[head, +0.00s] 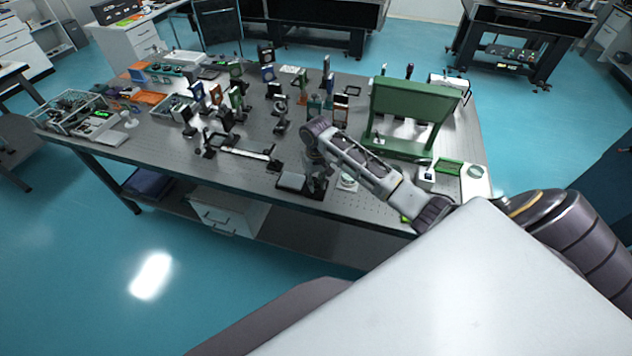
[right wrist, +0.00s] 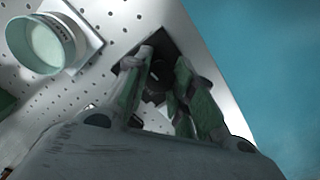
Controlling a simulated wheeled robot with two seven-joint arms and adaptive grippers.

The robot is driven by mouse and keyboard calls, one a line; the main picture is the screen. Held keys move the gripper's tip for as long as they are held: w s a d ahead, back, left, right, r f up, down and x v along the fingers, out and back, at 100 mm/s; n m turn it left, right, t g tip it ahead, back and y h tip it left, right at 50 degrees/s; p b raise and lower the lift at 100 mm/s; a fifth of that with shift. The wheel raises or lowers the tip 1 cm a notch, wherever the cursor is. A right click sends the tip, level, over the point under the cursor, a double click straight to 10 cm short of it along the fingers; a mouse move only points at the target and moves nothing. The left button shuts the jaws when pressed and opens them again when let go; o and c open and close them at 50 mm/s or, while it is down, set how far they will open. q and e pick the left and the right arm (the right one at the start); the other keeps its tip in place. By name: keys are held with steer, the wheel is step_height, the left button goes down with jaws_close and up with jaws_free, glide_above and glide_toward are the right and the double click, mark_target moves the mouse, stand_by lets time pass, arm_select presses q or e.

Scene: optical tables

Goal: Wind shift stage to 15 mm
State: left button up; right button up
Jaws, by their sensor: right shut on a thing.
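The shift stage, a low dark block with a light grey top (head: 291,182), sits at the front edge of the optical table. My right gripper (head: 317,184) points down at its right end. In the right wrist view the gripper's two greenish fingers (right wrist: 160,92) are closed around a dark round part, seemingly the stage's knob (right wrist: 154,95). The fingers and palm hide much of it. The dark stage body (right wrist: 178,52) shows beyond the fingertips. No scale or reading is legible. My left gripper is not in view.
A white round-topped item (head: 347,183) stands close right of my gripper; it looks like the cup (right wrist: 45,42) in the wrist view. A rail (head: 246,153) lies to the left. Several optic mounts stand behind. A green panel (head: 412,115) stands back right.

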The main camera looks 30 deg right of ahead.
mark_target(316, 182)
steer(key=shift+w+r, duration=0.1)
steer(key=shift+r, duration=0.05)
stand_by(0.3)
steer(key=o, duration=0.9)
steer(key=shift+o, duration=0.8)
step_height(316, 182, up, 12)
